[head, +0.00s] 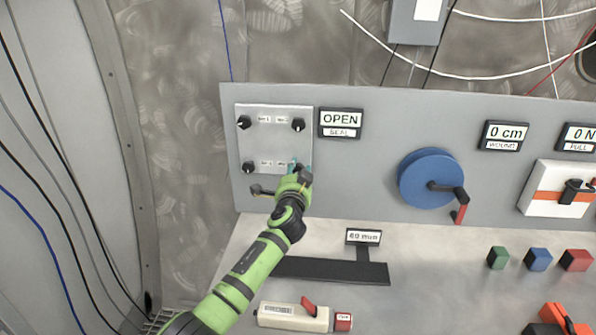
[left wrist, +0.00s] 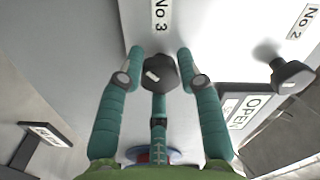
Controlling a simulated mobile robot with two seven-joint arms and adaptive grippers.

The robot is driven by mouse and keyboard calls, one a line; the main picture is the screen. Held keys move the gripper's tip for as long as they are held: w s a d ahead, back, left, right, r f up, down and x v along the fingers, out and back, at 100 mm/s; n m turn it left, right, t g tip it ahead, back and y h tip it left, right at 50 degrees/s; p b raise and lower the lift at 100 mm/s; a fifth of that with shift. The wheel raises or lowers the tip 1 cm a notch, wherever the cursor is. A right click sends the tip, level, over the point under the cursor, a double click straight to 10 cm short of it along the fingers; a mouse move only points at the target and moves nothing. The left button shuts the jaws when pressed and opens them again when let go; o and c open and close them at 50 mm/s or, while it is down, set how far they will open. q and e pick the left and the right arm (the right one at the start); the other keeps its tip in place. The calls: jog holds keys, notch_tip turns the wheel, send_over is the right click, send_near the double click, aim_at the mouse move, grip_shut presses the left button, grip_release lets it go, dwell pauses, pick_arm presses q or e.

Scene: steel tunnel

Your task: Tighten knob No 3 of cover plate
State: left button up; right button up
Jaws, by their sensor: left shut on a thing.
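The cover plate (head: 272,143) is a pale square plate on the grey panel, with a black knob near each corner. Its lower right corner is behind my left gripper (head: 300,168) in the head view. In the left wrist view, knob No 3 (left wrist: 159,74) is a dark faceted knob beside its "No 3" label (left wrist: 161,22). My left gripper (left wrist: 160,58) has its teal fingers on either side of this knob and is shut on it. Knob No 2 (left wrist: 291,74) stands apart to the right. My right gripper is not in view.
An "OPEN / SEAL" display (head: 340,123) is right of the plate. A blue reel (head: 432,178) with a crank and a white-orange box (head: 558,188) are further right. The desk below holds a black bar (head: 330,271), a white switch box (head: 293,316) and coloured buttons (head: 537,260).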

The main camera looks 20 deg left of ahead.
pick_arm(q)
jog(key=m, duration=0.2)
jog(key=r+m+p, duration=0.1)
jog(key=m, duration=0.1)
jog(key=shift+d+m, duration=0.1)
jog(key=shift+m, duration=0.2)
jog(key=shift+f+m+p, duration=0.15)
jog(key=shift+m+p, duration=0.2)
jog(key=shift+m, duration=1.45)
jog(key=shift+f, duration=0.1)
jog(key=o, duration=1.1)
jog(key=shift+d, duration=0.1)
jog(key=shift+o, duration=0.2)
jog(key=shift+w+d+f, duration=0.1)
jog(key=shift+f, duration=0.05)
